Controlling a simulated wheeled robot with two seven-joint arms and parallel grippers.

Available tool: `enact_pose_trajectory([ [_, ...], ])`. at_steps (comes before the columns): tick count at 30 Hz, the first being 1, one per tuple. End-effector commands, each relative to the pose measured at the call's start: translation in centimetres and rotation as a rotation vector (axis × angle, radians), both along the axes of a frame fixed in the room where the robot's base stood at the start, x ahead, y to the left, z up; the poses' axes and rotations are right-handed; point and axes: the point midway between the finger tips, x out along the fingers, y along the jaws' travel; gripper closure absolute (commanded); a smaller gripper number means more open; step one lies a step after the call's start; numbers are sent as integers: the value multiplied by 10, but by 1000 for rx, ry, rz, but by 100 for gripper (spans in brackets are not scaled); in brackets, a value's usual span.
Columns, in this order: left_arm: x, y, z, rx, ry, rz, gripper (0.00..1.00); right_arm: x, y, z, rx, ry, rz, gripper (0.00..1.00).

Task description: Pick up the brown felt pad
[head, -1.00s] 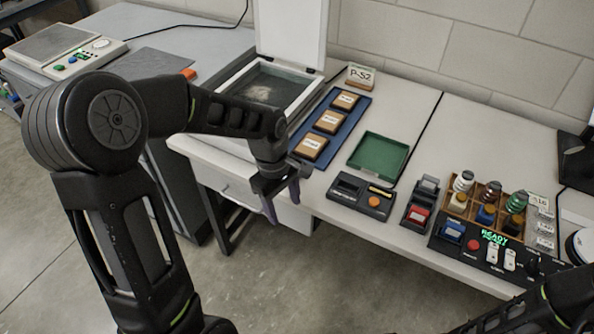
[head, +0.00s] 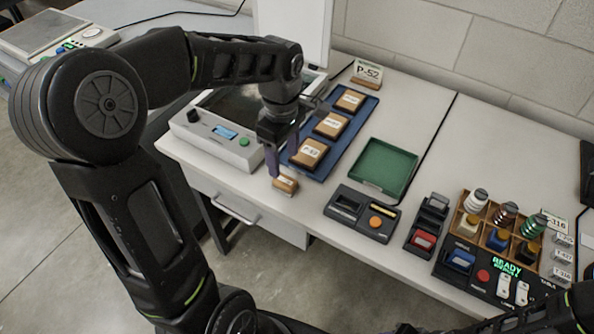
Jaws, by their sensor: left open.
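A small brown block with a pale top (head: 285,184) lies on the white table near its front edge; it looks like the felt pad, though its material is too small to tell. My left gripper (head: 282,160) points down just behind and above it, open and empty, with the fingers apart. The gripper stands just left of the blue tray (head: 335,150), which holds three brown blocks with white labels, the front one (head: 310,153) closest to the fingers. My right gripper is out of view; only part of that arm shows at the bottom right.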

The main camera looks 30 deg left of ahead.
Motion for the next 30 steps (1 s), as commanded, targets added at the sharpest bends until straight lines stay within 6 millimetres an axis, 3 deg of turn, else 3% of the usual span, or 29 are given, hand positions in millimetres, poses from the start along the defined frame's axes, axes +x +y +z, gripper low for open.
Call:
enact_pose_trajectory([
  [9,-1,1,0,2,1,5,42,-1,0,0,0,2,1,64],
  [18,-1,1,-25,2,3,5,42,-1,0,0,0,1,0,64],
  [30,0,0,-32,1,3,4,42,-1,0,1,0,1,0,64],
])
